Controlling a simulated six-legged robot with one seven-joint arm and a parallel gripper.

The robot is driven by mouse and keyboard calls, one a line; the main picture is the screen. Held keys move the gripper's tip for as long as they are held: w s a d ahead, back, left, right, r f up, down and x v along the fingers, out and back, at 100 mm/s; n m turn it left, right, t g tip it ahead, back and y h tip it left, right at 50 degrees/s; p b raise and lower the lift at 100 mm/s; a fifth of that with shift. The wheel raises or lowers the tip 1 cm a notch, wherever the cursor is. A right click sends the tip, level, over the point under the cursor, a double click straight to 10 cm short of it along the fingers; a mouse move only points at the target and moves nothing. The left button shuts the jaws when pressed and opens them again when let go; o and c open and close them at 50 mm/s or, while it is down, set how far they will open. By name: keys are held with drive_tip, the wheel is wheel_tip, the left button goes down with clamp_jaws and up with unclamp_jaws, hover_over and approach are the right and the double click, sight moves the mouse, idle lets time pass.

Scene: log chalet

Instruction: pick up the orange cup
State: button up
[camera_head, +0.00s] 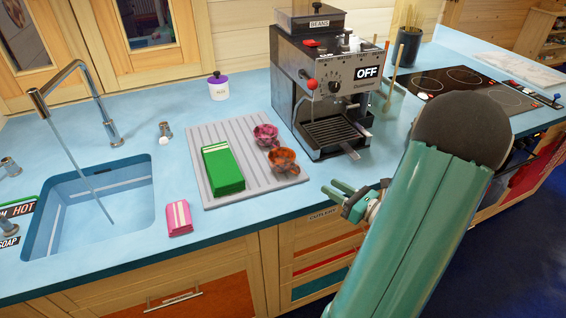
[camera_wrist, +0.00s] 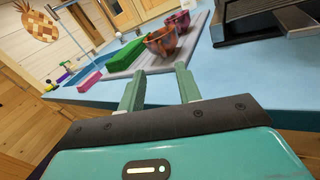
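The orange cup (camera_head: 284,160) stands on the right front part of a grey ribbed drying mat (camera_head: 214,136), beside a pink-purple cup (camera_head: 265,135) just behind it. In the wrist view the orange cup (camera_wrist: 161,42) sits beyond my fingertips, with the pink-purple cup (camera_wrist: 180,21) behind it to the right. My gripper (camera_head: 343,195) is at the counter's front edge, to the right of and nearer than the orange cup. In the wrist view my gripper (camera_wrist: 160,75) has its two green fingers apart with nothing between them. The fingers do not touch the cup.
A pink sponge-like block (camera_head: 179,218) lies near the sink (camera_head: 100,205).

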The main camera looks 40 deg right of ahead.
approach(286, 165)
drive_tip(key=shift+w+d+f, duration=0.1)
drive_tip(key=shift+w+d, duration=0.05)
drive_tip(key=shift+d, duration=0.25)
drive_tip(key=shift+w+d+f, duration=0.1)
drive_tip(key=shift+w+d, duration=0.1)
drive_tip(key=shift+d, duration=0.15)
drive_tip(key=shift+w+a+f, duration=0.1)
drive_tip(key=shift+w+a, duration=0.05)
drive_tip(key=shift+w, duration=2.9)
clamp_jaws()
